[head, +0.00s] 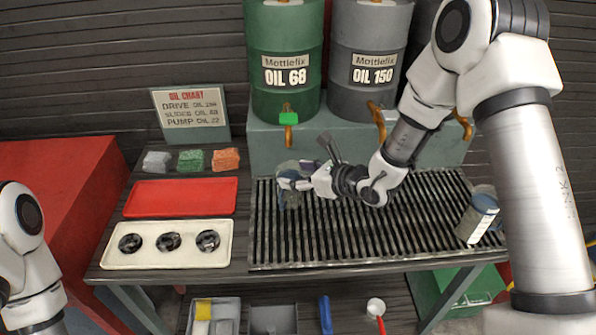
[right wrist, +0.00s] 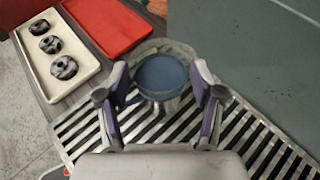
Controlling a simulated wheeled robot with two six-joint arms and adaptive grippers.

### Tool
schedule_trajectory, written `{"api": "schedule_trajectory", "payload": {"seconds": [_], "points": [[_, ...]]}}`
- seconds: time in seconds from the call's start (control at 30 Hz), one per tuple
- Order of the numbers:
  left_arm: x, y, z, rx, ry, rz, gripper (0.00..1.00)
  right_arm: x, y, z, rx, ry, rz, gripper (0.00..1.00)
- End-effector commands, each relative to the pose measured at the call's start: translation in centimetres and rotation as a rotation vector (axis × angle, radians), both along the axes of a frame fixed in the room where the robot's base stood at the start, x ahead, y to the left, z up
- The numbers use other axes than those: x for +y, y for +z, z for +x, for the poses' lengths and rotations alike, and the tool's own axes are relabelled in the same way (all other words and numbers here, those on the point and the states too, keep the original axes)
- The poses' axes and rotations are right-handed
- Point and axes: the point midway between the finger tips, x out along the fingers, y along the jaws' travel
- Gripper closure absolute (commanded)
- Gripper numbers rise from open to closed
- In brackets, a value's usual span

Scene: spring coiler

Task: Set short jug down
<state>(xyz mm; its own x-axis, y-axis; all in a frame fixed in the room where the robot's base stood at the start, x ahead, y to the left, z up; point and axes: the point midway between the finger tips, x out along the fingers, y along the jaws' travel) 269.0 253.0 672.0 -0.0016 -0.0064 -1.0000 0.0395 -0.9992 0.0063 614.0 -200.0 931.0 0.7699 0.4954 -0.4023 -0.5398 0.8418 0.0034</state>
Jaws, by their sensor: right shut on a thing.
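The short jug (head: 292,199) is a small, see-through greyish vessel near the back left of the slatted drain grate (head: 350,255). My right gripper (head: 290,181) is shut on it and hides part of it. In the right wrist view the jug (right wrist: 162,76) shows from above as a round rim with a flat blue disc inside, between the two fingers (right wrist: 158,92). It looks roughly upright. I cannot tell whether its base touches the grate. My left arm shows at the left edge, but its gripper is out of view.
A green OIL 68 drum (head: 285,95) and a grey OIL 150 drum (head: 362,95) stand behind with taps. A red tray (head: 184,197) and a cream tray (head: 150,261) with dark rings lie left. The grate's middle is clear.

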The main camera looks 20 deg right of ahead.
Motion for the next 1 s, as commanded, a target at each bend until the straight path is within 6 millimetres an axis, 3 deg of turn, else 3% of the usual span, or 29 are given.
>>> {"api": "schedule_trajectory", "payload": {"seconds": [0.3,0.33,0.37,0.4,0.8,1.0], "points": [[0.0,-0.7,0.0,0.0,0.0,0.0,0.08,0.0,-0.5,0.0,-0.002,-0.001,-0.001,1.0],[0.0,-0.5,0.0,0.0,0.0,0.0,0.08,0.0,-0.3,0.0,-0.001,-0.001,-0.001,0.23],[0.0,-0.5,0.0,0.0,0.0,0.0,0.08,0.0,-0.3,0.0,-0.001,-0.001,-0.001,0.13],[0.0,-0.5,0.0,0.0,0.0,0.0,0.08,0.0,-0.3,0.0,0.0,0.0,-0.001,0.09],[0.0,0.3,0.0,0.0,0.0,0.0,0.08,-0.1,0.4,-0.1,0.0,-0.001,0.0,0.09],[0.0,-0.7,0.0,0.0,0.0,0.0,0.08,-2.3,1.9,-3.3,-0.001,-0.008,0.007,0.09]]}}
